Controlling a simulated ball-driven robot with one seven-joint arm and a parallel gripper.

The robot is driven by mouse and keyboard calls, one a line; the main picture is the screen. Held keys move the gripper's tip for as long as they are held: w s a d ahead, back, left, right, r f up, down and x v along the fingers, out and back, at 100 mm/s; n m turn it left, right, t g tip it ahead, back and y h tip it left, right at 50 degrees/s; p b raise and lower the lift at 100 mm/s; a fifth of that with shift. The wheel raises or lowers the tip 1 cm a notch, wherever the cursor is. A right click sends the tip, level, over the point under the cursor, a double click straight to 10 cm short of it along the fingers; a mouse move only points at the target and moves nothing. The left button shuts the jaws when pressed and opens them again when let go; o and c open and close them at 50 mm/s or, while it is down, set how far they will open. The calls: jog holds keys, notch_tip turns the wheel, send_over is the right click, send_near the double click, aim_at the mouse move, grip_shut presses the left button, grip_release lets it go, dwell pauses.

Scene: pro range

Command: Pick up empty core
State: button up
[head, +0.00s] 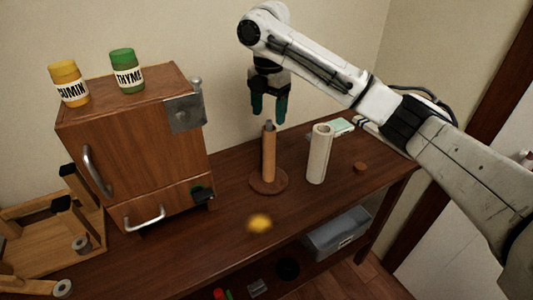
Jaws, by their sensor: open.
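The empty core (268,154) is a bare brown cardboard tube. It stands upright around the post of a wooden holder with a round base (281,186), and the grey tip of the post shows above it. My gripper (268,107) has dark teal fingers that point down. In the picture it is just above the post tip, open, with nothing between the fingers. How far it is from the core in depth is hard to tell.
A white paper roll (319,154) stands upright right of the holder. A wooden cabinet (135,140) with cumin (69,83) and thyme (126,71) jars on top is at left. A blurred yellow object (259,223) is in front. A grey bin (337,233) sits below the tabletop.

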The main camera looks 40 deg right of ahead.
aim_at(269, 135)
notch_tip(269, 135, down, 2)
jog(key=shift+w+f, duration=0.1)
jog(key=shift+f, duration=0.1)
jog(key=shift+s+f+p, duration=0.2)
jog(key=shift+f+p, duration=0.7)
jog(key=shift+f, duration=1.85)
grip_shut()
